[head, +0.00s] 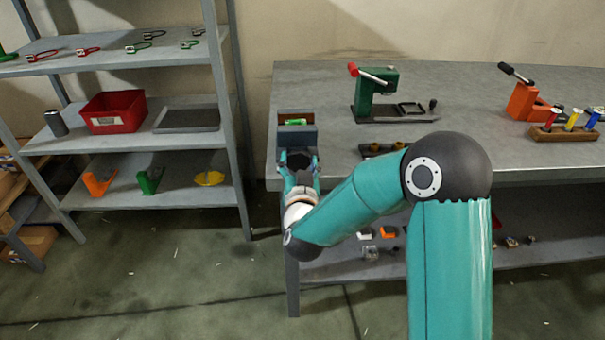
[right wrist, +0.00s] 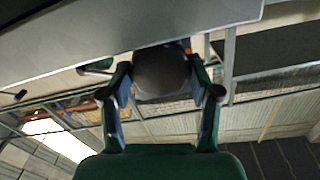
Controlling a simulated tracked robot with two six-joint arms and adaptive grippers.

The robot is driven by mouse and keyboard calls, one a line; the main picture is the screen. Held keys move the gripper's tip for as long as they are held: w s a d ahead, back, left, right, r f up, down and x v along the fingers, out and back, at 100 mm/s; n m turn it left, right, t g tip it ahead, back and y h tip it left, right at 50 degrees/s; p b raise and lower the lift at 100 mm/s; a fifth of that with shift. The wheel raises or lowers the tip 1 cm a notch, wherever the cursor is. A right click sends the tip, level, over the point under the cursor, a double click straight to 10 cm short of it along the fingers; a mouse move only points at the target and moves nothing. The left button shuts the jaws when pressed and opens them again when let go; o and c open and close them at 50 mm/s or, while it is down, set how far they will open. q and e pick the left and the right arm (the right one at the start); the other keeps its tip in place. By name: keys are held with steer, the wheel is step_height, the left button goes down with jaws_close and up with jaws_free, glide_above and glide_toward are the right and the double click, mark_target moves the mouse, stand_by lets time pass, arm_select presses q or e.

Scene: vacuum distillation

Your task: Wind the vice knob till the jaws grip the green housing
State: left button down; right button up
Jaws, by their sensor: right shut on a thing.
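The grey vice (head: 296,137) stands at the left front corner of the workbench. The green housing (head: 294,122) sits between its jaws; its lower part is hidden, and I cannot tell whether the jaws touch it. The dark round vice knob (head: 299,160) faces the front edge. My right gripper (head: 297,168) is shut on the knob, reaching it from the front. In the right wrist view the knob (right wrist: 162,72) lies between the two fingers of the gripper (right wrist: 162,92). My left gripper is not in view.
A green press (head: 376,95), an orange press (head: 523,101) and a wooden rack (head: 560,134) of coloured-handled tools stand on the workbench (head: 450,85). A shelf unit (head: 228,100) with a red bin (head: 113,111) stands at the left. The floor between shelf and bench is free.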

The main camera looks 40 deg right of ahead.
steer(key=shift+d+f+m+b, duration=0.15)
steer(key=shift+f+m+b, duration=0.15)
steer(key=shift+m+b, duration=0.75)
steer(key=shift+r+b, duration=0.1)
steer(key=shift+b, duration=0.4)
steer(key=shift+r+m, duration=0.2)
steer(key=shift+m, duration=0.05)
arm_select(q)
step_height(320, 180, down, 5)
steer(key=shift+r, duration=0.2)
arm_select(e)
steer(key=o, duration=1.1)
steer(key=shift+s, duration=0.1)
